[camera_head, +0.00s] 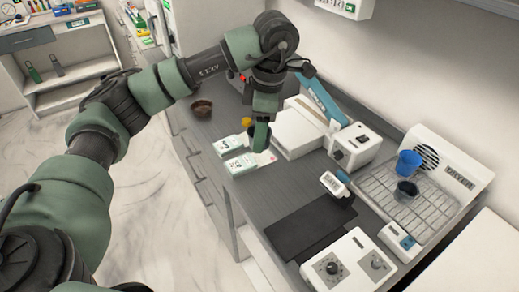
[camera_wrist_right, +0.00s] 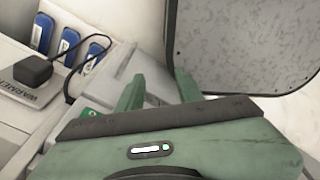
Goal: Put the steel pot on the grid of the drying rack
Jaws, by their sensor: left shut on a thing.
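The drying rack (camera_head: 425,210) stands at the right of the counter in the head view, with a wire grid. A blue cup (camera_head: 409,163) and a small dark grey vessel (camera_head: 405,191) stand on the grid; I cannot tell if the grey one is the steel pot. My left gripper (camera_head: 261,142) points down over the white labelled boxes, away from the rack. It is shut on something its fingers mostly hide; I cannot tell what. My right gripper (camera_wrist_right: 158,90) shows in the right wrist view, fingers apart and nothing seen between them.
Two white labelled boxes (camera_head: 240,163), a yellow item (camera_head: 246,122) and a brown bowl (camera_head: 202,108) are near my left gripper. A white device (camera_head: 354,147), a dark mat (camera_head: 310,222) and a dial device (camera_head: 345,267) lie towards the rack. The mat is mostly clear.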

